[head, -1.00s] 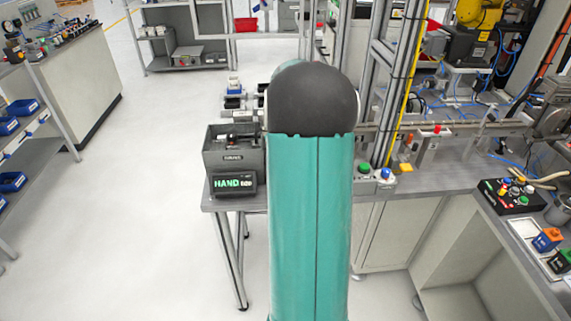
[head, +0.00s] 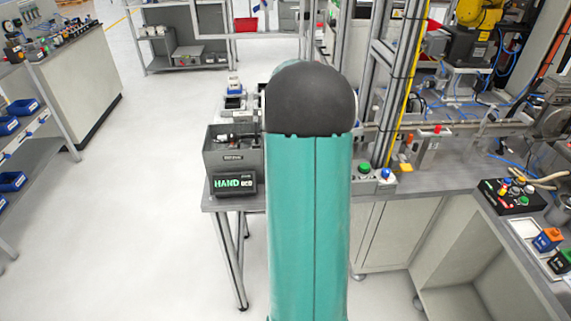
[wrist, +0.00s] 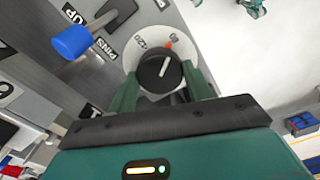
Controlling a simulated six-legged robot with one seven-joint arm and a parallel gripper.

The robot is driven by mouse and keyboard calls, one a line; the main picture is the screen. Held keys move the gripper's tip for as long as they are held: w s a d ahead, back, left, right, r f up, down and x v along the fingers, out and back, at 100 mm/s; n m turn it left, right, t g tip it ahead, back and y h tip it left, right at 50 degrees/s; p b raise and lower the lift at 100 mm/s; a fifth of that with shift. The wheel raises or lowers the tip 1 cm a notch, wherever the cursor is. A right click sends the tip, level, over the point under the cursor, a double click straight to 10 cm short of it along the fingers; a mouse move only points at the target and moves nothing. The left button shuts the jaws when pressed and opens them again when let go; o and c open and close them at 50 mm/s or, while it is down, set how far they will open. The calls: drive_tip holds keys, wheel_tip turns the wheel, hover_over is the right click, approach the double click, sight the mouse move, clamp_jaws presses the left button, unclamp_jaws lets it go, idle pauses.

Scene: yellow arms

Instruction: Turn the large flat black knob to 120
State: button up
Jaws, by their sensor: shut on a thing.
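The black knob (wrist: 155,76) shows in the wrist view, on a round white dial (wrist: 130,57). The dial has the number 120 at upper left and another number, hard to read, at upper right. An orange mark sits on the dial near the right-hand number. The knob's white line points up and slightly right, toward the orange mark and away from 120. My gripper (wrist: 161,88) is shut on the knob, one green finger on each side. Its lower part is hidden by the gripper. In the head view my own arm hides the knob and gripper.
A blue cylindrical knob (wrist: 71,42) sticks out left of the dial, near labels reading PINS and UP. In the head view, a grey box (head: 233,160) and a HAND display (head: 233,183) stand on a bench left of my arm. Floor at left is clear.

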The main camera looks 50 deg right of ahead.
drive_tip(key=n, duration=0.5)
drive_tip(key=shift+n, duration=0.3)
drive_tip(key=n, duration=0.5)
drive_tip(key=shift+n, duration=0.3)
drive_tip(key=o, duration=1)
wheel_tip(320, 180, up, 14)
drive_tip(key=shift+f, duration=0.1)
idle(0.4)
